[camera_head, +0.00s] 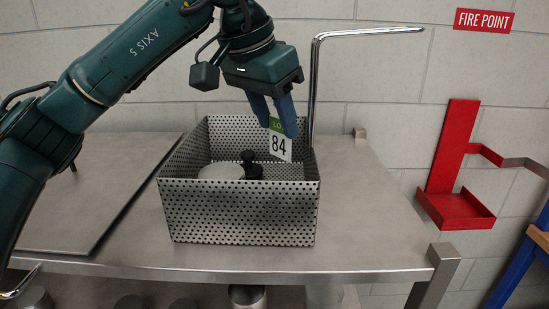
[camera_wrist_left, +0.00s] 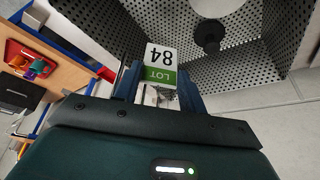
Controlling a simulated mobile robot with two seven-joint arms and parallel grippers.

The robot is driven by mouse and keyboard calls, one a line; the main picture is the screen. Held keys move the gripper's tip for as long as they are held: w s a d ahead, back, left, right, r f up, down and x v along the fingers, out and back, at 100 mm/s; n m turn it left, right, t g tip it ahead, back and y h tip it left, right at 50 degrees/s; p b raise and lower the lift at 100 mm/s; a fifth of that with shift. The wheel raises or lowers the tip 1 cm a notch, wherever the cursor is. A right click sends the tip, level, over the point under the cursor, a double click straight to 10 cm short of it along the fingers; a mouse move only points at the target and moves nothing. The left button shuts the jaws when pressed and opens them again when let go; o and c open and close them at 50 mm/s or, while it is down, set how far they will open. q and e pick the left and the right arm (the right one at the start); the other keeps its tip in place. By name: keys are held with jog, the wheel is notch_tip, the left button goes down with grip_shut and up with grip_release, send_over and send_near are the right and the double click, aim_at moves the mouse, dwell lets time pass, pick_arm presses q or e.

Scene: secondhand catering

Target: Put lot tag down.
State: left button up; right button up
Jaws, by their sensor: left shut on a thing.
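The tag also shows between the fingers in the left wrist view (camera_wrist_left: 160,62). In the head view it is in front of the back wall of the perforated metal basket (camera_head: 240,215), near the right rear corner. I cannot tell whether it touches the basket. My right gripper is not in view.
A pale rounded object (camera_head: 220,171) and a black knob-like object (camera_head: 250,168) lie in the basket. A chrome bent pipe (camera_head: 315,90) rises behind its right side. The steel table (camera_head: 365,215) is bare to the right. A red bracket (camera_head: 450,160) hangs on the wall.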

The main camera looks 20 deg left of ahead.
aim_at(274, 154)
pick_arm(q)
jog(key=shift+f, duration=3.35)
jog(key=shift+f, duration=0.2)
jog(key=o, duration=1)
jog(key=shift+c, duration=0.2)
jog(key=shift+r, duration=0.4)
jog(key=v, duration=1.1)
jog(key=shift+s+r, duration=0.2)
jog(key=shift+r, duration=0.05)
jog(key=shift+a, duration=0.1)
